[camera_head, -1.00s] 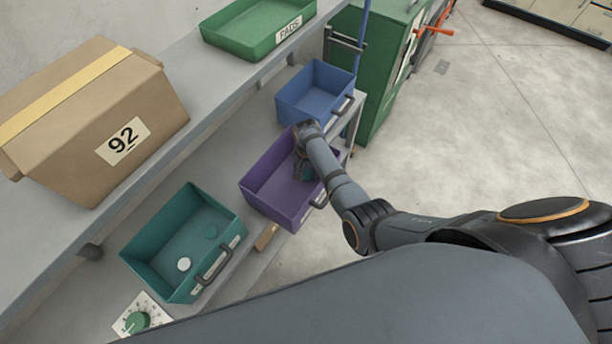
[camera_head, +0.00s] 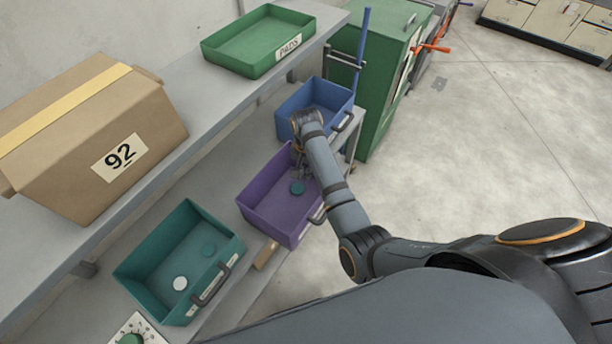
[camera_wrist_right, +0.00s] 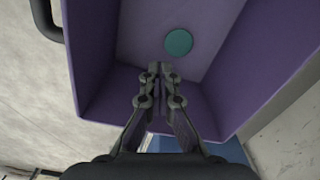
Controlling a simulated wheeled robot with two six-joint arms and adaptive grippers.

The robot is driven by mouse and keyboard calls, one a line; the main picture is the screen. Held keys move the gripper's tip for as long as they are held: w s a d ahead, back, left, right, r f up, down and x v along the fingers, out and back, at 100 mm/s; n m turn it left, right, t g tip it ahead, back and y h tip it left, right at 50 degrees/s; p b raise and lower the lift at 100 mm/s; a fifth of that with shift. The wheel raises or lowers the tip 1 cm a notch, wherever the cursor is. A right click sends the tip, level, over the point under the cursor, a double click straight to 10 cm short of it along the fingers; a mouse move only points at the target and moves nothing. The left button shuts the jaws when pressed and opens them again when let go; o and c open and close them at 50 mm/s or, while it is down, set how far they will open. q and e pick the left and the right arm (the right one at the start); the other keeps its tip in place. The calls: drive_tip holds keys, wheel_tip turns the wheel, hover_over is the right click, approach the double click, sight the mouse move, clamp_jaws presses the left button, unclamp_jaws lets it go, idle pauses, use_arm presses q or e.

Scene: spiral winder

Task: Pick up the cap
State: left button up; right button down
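The task's cap may be the round teal disc (camera_head: 297,188) lying flat on the floor of the purple bin (camera_head: 257,207). The disc also shows in the right wrist view (camera_wrist_right: 179,42), just beyond my fingertips and apart from them. My right gripper (camera_wrist_right: 160,68) points down into the purple bin, its two fingertips together with nothing visible between them. In the head view my right gripper (camera_head: 299,164) is small, partly covered by its wrist, above the back right part of the bin. My left gripper is out of view.
A teal bin (camera_head: 147,262) holds a white disc (camera_head: 180,283) and a teal disc (camera_head: 208,250). A blue bin (camera_head: 287,119) stands behind the purple one. The upper shelf carries a cardboard box (camera_head: 70,160) and a green tray (camera_head: 232,62). The purple bin's walls surround my right gripper's space.

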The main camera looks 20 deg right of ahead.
drive_tip(key=shift+c, duration=2.1)
unclamp_jaws()
